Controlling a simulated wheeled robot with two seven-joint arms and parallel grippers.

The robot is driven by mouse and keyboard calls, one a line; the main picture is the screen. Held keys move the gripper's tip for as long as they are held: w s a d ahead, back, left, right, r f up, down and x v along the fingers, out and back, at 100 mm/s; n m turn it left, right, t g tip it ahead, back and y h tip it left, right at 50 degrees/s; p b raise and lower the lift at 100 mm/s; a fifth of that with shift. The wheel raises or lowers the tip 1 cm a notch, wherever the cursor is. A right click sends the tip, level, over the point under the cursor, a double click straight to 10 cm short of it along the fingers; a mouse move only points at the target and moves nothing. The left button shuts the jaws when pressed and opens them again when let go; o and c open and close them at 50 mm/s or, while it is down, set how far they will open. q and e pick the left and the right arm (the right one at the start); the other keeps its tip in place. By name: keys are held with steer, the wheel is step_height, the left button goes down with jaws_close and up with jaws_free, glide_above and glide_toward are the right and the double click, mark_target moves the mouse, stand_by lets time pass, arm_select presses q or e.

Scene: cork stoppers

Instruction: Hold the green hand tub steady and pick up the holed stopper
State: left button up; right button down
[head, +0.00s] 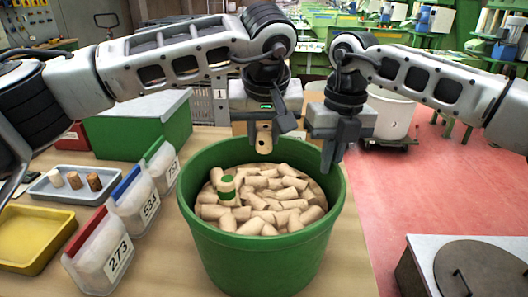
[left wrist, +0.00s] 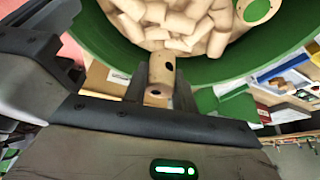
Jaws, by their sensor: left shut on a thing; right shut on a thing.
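The green hand tub (head: 262,262) stands on the table, filled with pale cork stoppers (head: 262,200). My left gripper (head: 264,140) is above the tub's far rim, shut on a cork stopper with dark holes (head: 263,143). The left wrist view shows this holed stopper (left wrist: 161,72) between the fingers, with a hole in its side and a dark spot on its end. The stopper is clear of the others. My right gripper (head: 328,158) is shut on the tub's far right rim.
Left of the tub stand clear bins numbered 273 (head: 100,255), 534 (head: 138,212) and 752 (head: 163,168). Beyond them are a grey tray (head: 64,192) with three stoppers and a yellow tray (head: 30,238). A green box (head: 140,128) stands behind. The table is bare at the front right.

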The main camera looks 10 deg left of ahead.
mark_target(264, 127)
arm_select(q)
steer(key=shift+r, duration=2.4)
arm_select(e)
steer(key=c, duration=1.5)
jaws_free()
steer(key=shift+r, duration=0.1)
